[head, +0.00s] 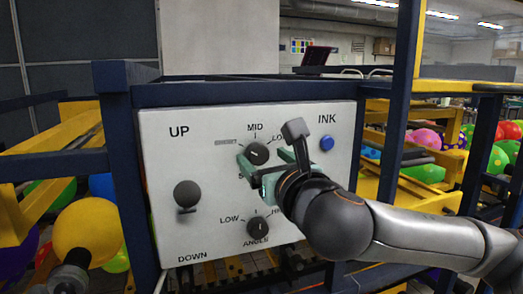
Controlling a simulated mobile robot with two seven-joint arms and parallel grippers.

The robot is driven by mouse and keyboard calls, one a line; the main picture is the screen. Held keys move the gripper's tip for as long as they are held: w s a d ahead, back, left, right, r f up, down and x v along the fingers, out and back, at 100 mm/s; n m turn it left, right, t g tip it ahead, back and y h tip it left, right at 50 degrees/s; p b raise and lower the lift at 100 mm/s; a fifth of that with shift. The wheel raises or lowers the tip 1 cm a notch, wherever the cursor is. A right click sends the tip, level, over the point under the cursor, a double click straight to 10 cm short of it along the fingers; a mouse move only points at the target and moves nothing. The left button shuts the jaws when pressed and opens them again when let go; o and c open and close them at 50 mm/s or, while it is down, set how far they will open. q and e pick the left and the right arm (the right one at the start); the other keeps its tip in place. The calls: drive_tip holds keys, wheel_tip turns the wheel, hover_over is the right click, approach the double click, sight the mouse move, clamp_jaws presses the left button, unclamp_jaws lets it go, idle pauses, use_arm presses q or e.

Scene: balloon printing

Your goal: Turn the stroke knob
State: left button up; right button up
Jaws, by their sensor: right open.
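The stroke knob (258,153) is a round black dial in the upper middle of a white control panel (205,135). Labels SHORT, MID and LONG are around it, and the label below is partly covered by my gripper. I cannot tell clearly where its pointer is set. My right gripper (271,157) is open in front of the panel. One teal finger pad is at the knob's lower left and the other is to its right. I cannot tell whether either finger touches the knob.
The black angle knob (258,227) is just below my right gripper. A dark lever with a round head (187,194) is at the left between UP and DOWN. A blue INK button (327,142) is at the right. Dark blue frame posts (127,170) and balloons (87,230) surround the panel.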

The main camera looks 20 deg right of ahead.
drive_tip(key=shift+w, duration=0.95)
clamp_jaws()
